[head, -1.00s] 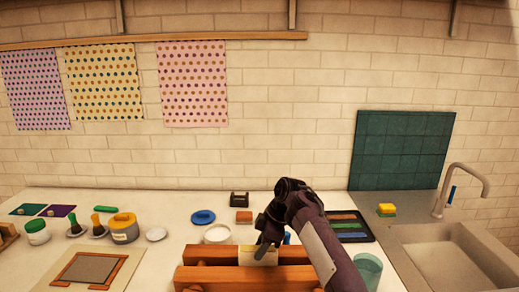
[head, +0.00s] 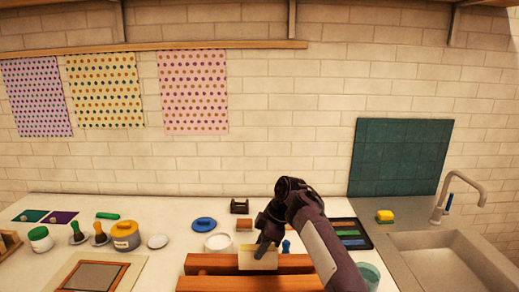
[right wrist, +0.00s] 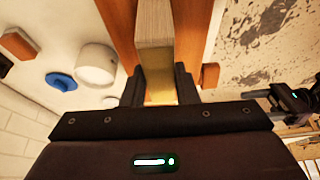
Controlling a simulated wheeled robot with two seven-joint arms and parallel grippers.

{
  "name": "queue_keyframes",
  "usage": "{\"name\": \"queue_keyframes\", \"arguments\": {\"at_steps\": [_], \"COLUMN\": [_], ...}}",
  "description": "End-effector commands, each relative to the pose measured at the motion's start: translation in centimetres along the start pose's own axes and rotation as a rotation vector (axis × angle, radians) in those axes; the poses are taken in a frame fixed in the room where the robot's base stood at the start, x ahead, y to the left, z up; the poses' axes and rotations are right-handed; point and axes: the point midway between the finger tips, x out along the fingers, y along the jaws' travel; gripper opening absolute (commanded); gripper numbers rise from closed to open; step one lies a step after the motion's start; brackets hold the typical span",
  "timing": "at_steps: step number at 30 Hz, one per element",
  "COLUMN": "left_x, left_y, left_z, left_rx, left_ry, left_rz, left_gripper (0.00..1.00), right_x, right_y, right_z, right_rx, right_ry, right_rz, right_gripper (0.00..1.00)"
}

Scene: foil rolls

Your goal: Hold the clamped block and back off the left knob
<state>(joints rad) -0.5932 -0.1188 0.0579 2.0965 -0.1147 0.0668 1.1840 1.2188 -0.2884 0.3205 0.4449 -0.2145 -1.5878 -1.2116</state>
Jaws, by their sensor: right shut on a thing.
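The pale block (head: 258,260) sits between the two orange-brown wooden jaws of a clamp, the rear jaw (head: 212,264) and the front jaw (head: 225,284). My right gripper (head: 264,246) is shut on the block from above. In the right wrist view, my right gripper (right wrist: 160,88) has a dark finger on either side of the block (right wrist: 155,50). A dark part with a green light at that view's right edge looks like my left gripper (right wrist: 262,94); its jaws are unclear. The left knob cannot be made out; the clamp's front is cut off by the head view's lower edge.
Behind the clamp stand a white bowl (head: 218,242), a blue lid (head: 204,224) and a dark dispenser (head: 239,206). A framed screen (head: 95,276) lies left.

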Motion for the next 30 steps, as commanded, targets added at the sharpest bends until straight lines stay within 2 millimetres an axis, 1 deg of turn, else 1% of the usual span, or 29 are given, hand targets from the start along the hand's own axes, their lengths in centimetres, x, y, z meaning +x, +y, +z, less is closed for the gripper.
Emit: {"name": "queue_keyframes", "arguments": {"at_steps": [1,20,30], "left_x": [0.0,0.0,0.0], "left_y": [0.4,2.6,2.6], "left_z": [-0.1,-0.8,-0.8], "left_rx": [0.0,0.0,0.0], "left_ry": [0.0,0.0,0.0], "left_rz": [0.0,0.0,0.0], "left_gripper": [0.58,0.58,0.58], "right_x": [-0.5,-2.8,-2.9], "right_y": [0.0,0.0,0.0], "right_z": [-0.2,-1.1,-1.2], "right_rx": [0.0,0.001,0.001], "right_ry": [0.0,0.0,0.0], "right_rz": [0.001,0.001,0.001], "right_gripper": [0.0,0.0,0.0]}}
